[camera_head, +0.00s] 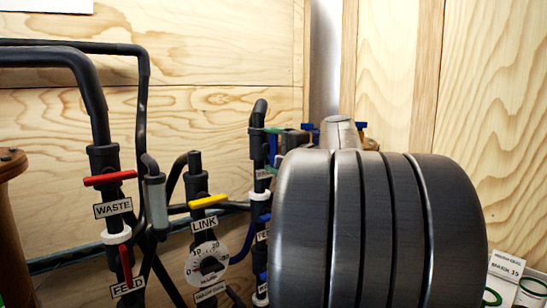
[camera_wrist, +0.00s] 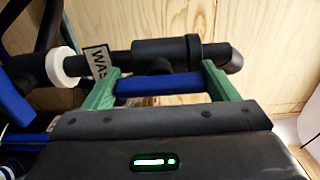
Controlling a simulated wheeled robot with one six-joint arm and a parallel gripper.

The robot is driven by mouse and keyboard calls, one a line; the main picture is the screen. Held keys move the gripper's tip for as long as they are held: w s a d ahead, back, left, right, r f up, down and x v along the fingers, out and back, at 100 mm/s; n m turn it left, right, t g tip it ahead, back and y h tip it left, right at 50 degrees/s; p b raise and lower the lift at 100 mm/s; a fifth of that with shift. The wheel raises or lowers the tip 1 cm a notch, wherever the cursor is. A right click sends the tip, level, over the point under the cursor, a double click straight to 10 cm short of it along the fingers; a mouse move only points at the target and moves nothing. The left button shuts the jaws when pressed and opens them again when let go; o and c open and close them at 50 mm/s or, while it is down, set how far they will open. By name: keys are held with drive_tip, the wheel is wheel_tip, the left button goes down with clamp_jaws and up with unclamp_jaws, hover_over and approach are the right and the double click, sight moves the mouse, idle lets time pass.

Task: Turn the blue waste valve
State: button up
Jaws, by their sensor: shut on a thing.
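The blue waste valve handle (camera_wrist: 158,86) is a short blue bar in front of a black pipe, beside a partly hidden label reading "WAS". In the wrist view it lies roughly parallel to the pipe. My gripper (camera_wrist: 160,74) has its green fingers at the two ends of the bar and is shut on it. In the head view, the green of my gripper (camera_head: 271,131) shows at the upper part of the right-hand black pipe (camera_head: 259,150). My arm hides much of that area, so the handle is hard to make out there.
To the left stand a red WASTE handle (camera_head: 110,178), a red FEED handle (camera_head: 125,263) and a yellow LINK handle (camera_head: 208,201) above a round dial (camera_head: 206,264). Another blue handle (camera_head: 264,218) sits lower on the right-hand pipe. Plywood walls (camera_head: 200,110) stand close behind.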

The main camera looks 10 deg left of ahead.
idle(0.4)
drive_tip(key=o, duration=0.9)
drive_tip(key=shift+o, duration=0.2)
drive_tip(key=shift+d, duration=0.1)
drive_tip(key=v, duration=1.3)
drive_tip(key=shift+s+d, duration=0.2)
drive_tip(key=shift+s, duration=0.05)
drive_tip(key=x, duration=1.3)
drive_tip(key=shift+w+a, duration=0.25)
drive_tip(key=shift+a, duration=0.05)
drive_tip(key=shift+d, duration=0.1)
